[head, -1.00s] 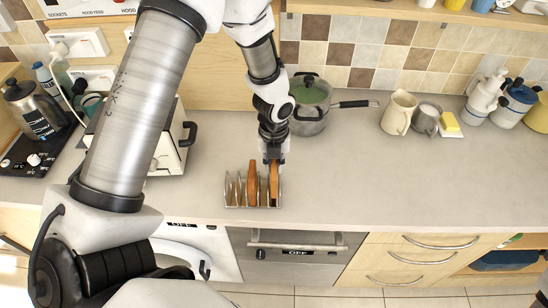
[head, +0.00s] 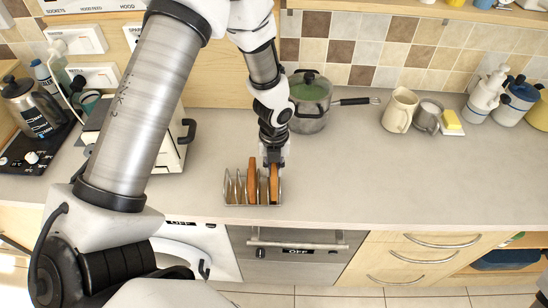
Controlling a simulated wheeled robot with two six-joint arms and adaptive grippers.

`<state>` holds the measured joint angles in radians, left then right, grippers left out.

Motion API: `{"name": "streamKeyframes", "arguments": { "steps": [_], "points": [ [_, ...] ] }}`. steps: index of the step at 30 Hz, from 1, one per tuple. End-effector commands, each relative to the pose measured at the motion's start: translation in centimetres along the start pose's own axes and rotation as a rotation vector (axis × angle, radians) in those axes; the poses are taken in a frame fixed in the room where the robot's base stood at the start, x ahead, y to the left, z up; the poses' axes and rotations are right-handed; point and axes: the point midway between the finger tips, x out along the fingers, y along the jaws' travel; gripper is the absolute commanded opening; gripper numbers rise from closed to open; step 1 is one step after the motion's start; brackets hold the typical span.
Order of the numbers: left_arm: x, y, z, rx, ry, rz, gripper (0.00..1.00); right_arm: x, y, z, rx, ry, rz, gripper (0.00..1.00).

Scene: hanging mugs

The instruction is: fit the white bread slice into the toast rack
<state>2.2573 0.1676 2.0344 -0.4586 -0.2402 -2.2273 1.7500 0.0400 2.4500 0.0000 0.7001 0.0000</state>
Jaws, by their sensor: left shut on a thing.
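The toast rack (head: 236,188) is a metal rack with several upright dividers, standing on the worktop below my left gripper. A brown-edged bread slice (head: 252,182) stands upright in one of its slots. My left gripper (head: 273,163) is over the right part of the rack and shut on another brown-edged bread slice (head: 274,184), which is upright with its lower part among the right-hand dividers. Only the slices' edges show, so I cannot tell which is the white one or whether the held slice rests on the rack's base. My right gripper is not in view.
A toaster (head: 170,150) stands left of the rack, partly behind my arm. A saucepan (head: 311,105) with a long handle is behind it. A cream jug (head: 400,110) and a butter dish (head: 452,124) are at the back right. The worktop (head: 360,180) right of the rack is clear.

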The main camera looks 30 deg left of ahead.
Motion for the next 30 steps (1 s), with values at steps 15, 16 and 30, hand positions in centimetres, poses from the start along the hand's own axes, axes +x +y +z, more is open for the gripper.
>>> {"name": "streamKeyframes", "arguments": {
  "steps": [15, 16, 30],
  "points": [
    [1.4, 0.0, 0.0, 0.001, 0.000, 0.000, 0.00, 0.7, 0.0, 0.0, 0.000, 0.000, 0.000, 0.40],
    [1.4, 0.0, 0.0, 0.001, 0.000, 0.000, 0.00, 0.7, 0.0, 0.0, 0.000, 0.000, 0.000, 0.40],
    [1.7, 0.0, 0.0, 0.000, 0.000, 0.000, 0.45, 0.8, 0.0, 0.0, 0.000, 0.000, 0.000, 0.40]
  ]
}}
